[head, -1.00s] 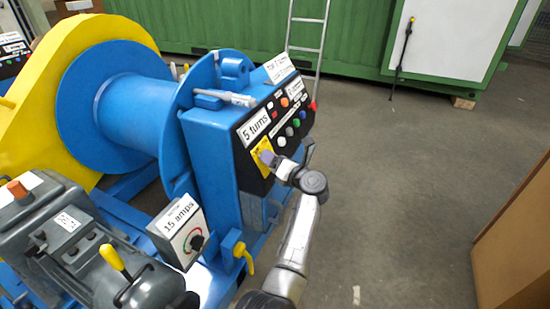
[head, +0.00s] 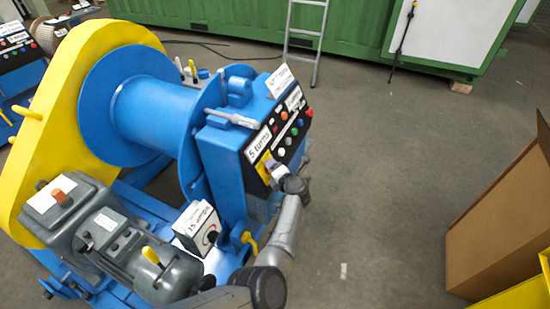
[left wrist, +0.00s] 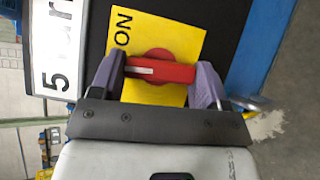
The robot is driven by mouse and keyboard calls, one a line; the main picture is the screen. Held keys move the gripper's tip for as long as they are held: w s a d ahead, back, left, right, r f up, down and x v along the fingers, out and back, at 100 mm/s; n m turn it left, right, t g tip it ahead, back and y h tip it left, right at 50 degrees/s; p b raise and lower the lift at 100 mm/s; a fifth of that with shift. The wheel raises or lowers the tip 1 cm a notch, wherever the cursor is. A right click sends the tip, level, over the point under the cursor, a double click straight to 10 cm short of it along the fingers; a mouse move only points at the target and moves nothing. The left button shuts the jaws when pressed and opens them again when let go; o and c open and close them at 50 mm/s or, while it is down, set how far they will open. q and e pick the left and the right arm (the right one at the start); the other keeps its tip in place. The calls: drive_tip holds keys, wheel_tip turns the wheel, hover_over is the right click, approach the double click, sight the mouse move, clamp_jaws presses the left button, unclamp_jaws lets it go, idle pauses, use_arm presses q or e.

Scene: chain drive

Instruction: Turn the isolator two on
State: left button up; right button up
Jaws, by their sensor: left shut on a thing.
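A red isolator handle (left wrist: 160,70) with a white line sits on a yellow plate (left wrist: 180,30) in the left wrist view. The plate bears the word ON at its upper left. The handle lies about crosswise in that view, its white line towards the left. My left gripper (head: 273,167) is at the front panel of the blue winch; its purple fingers (left wrist: 162,69) are shut on the handle from both ends. In the head view the yellow plate (head: 262,164) shows partly and the gripper hides the handle. No isolator number is legible. My right gripper is not in view.
The black panel has a "5 turns" label (head: 258,142) and several coloured buttons beside the plate. A "15 amps" box (head: 197,228) and a yellow lever (head: 249,241) are near my arm. A cardboard box (head: 500,220) stands at right. The floor between is clear.

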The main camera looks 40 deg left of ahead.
use_arm(q)
drive_tip(key=m+h+p, duration=0.1)
drive_tip(key=m+p, duration=0.1)
drive_tip(key=p, duration=0.2)
drive_tip(key=r+m+h+p, duration=0.1)
drive_tip(key=m+h+p, duration=0.1)
drive_tip(key=p, duration=0.2)
drive_tip(key=shift+a+r+m+g+p, duration=0.1)
drive_tip(key=shift+m+g+p, duration=0.25)
drive_tip(key=shift+m+g, duration=0.05)
drive_tip(key=shift+w+m+p, duration=0.1)
drive_tip(key=shift+m+p, duration=0.2)
drive_tip(key=shift+f+m+g+h+p, duration=0.2)
drive_tip(key=shift+m+g+h+p, duration=0.1)
drive_tip(key=shift+m+g+h, duration=0.3)
drive_tip(key=shift+m+h, duration=0.3)
drive_tip(key=shift+m, duration=0.2)
drive_tip(key=shift+f+m, duration=0.1)
drive_tip(key=shift+m, duration=0.3)
drive_tip(key=o, duration=0.9)
drive_tip(key=shift+o, duration=0.2)
